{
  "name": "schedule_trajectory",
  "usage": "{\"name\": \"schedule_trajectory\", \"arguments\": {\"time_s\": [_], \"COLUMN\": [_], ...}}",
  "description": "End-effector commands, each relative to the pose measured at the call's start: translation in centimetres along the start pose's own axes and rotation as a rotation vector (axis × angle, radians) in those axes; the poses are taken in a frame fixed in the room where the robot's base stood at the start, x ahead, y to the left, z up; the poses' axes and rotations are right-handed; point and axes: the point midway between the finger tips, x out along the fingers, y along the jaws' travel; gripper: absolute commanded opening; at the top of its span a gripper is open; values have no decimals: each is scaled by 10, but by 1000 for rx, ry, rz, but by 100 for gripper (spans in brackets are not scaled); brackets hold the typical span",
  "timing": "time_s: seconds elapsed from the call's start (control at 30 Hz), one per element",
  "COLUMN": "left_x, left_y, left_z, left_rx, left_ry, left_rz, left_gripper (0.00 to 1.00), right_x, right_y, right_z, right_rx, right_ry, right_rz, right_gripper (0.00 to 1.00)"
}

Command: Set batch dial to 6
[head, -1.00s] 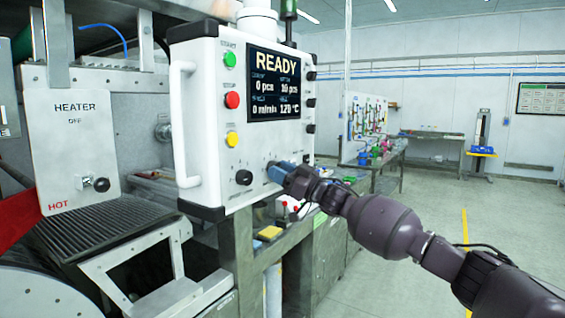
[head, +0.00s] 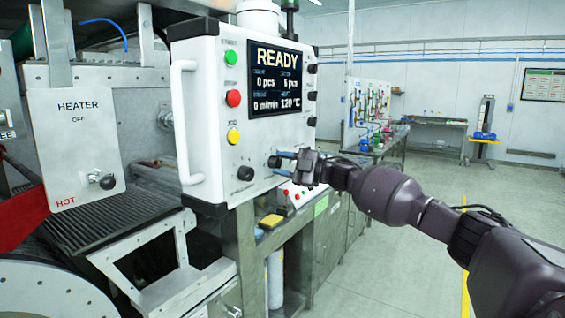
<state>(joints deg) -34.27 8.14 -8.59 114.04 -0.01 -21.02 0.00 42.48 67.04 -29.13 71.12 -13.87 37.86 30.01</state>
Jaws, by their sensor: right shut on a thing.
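The white control panel (head: 205,130) carries a screen (head: 275,80) reading READY, with 0 pcs at left, what looks like 6 pcs at right, 0 m/min and 120 °C below. Two dark knobs sit low on its front. My right gripper (head: 279,163) has its blue fingers on either side of the right-hand knob, the batch dial (head: 273,162), and is shut on it. The dial's pointer and scale are too small to read. The other knob (head: 245,173) is free, left of the gripper. My left gripper is not in view.
Green (head: 231,58), red (head: 233,98) and yellow (head: 233,136) buttons line the panel's left side, beside a white handle (head: 182,120). A heater box (head: 75,150) marked OFF and HOT stands left. A workbench (head: 380,150) is behind; open floor lies right.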

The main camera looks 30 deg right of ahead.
Motion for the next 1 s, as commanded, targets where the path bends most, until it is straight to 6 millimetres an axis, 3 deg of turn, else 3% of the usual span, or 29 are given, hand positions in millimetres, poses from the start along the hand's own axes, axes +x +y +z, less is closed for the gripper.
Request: {"name": "schedule_trajectory", "arguments": {"time_s": [0.4,1.0], "left_x": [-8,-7], "left_y": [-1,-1], "left_z": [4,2], "left_rx": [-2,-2], "left_ry": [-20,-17], "left_rz": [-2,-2], "left_gripper": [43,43], "right_x": [0,0], "right_y": [0,-1], "right_z": [0,0], "right_rx": [-226,-277], "right_ry": [-14,-17], "right_rz": [-94,-116], "right_gripper": [15,15]}}
